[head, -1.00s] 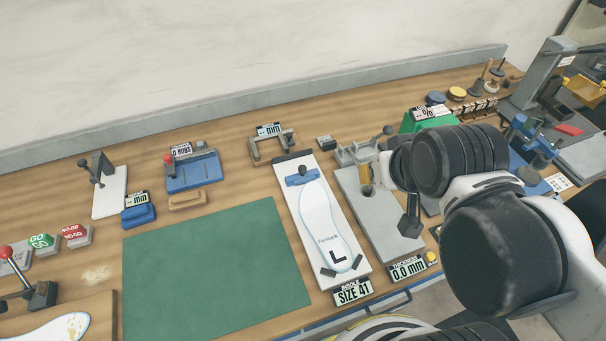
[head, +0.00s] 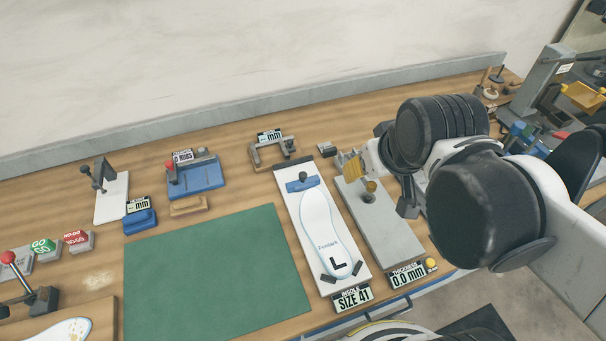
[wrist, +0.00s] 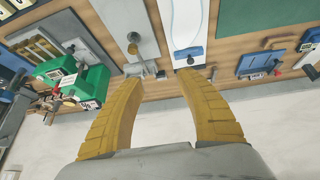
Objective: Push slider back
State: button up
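The blue slider (head: 303,184) with its dark knob sits across the upper end of a white sizing board (head: 345,262). In the head view my gripper (head: 351,166) is to the right of the slider, over the back end of the grey thickness gauge (head: 392,235). The gauge's bracket is mostly hidden there.
The gauge's knob (head: 371,187) stands close in front of my fingers. A bracket (head: 272,150) stands behind the sizing board. A green box (wrist: 80,85) is left in the wrist view. The green mat (head: 215,270) is clear.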

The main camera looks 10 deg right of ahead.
jog(key=w+a+n+g+p, duration=0.25)
jog(key=w+a+n, duration=0.2)
jog(key=w, duration=0.45)
jog(key=n+g+p, duration=0.1)
jog(key=n+g, duration=0.3)
jog(key=n, duration=0.1)
send_near(303, 174)
notch_tip(303, 174, down, 10)
jog(key=b, duration=0.3)
jog(key=shift+s+a, duration=0.1)
grip_shut()
